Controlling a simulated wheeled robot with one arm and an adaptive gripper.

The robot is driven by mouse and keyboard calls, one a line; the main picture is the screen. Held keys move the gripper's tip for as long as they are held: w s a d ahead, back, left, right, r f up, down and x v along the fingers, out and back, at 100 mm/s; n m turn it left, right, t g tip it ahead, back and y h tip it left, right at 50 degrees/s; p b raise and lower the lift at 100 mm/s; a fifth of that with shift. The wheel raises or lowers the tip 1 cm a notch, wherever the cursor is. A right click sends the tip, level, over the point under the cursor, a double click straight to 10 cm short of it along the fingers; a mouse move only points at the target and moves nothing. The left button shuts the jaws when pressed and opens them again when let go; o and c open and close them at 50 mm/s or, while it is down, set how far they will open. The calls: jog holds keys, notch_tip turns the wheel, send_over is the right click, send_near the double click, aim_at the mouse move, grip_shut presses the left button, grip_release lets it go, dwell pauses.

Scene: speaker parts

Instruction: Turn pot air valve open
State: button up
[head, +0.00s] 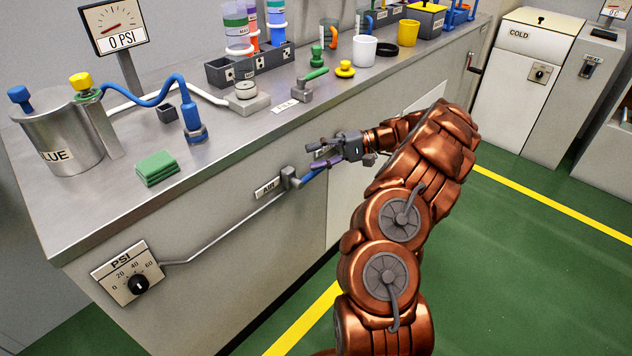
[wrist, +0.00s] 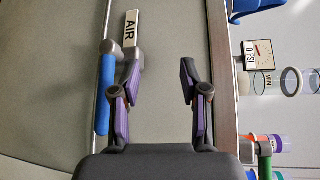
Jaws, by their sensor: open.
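The air valve (head: 291,178) is on the front face of the bench, at the end of a thin grey pipe, beside the AIR label (head: 267,188). Its blue handle (head: 312,176) points away from the pipe, roughly in line with it. In the wrist view, the blue handle (wrist: 105,95) lies left of both fingers, outside the jaws. My gripper (head: 322,153) is open and empty close to the valve. In the wrist view, my gripper (wrist: 158,72) has its left finger overlapping the valve's grey stem; I cannot tell whether they touch.
A PSI dial (head: 128,273) is at the pipe's other end. The metal BLUE pot (head: 62,138) stands on the bench, near a gauge (head: 115,27) reading 0 PSI. The bench edge runs along the wrist view's right side. Green floor (head: 540,260) is clear at right.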

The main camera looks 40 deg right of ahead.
aim_at(320, 171)
jog(key=s+d+f+m+t+b, duration=0.1)
jog(key=s+d+f+t+b, duration=0.1)
jog(key=d+f, duration=0.55)
jog(key=shift+h, duration=0.4)
jog(key=shift+w+r+x, duration=0.1)
jog(key=shift+r+x, duration=0.1)
jog(key=shift+x, duration=1.05)
jog(key=shift+w+r+x, duration=0.1)
jog(key=shift+r+x, duration=0.1)
jog(key=shift+x, duration=1.1)
jog(key=shift+w+r+x, duration=0.1)
jog(key=shift+r+x, duration=0.1)
jog(key=shift+x, duration=1.05)
grip_shut()
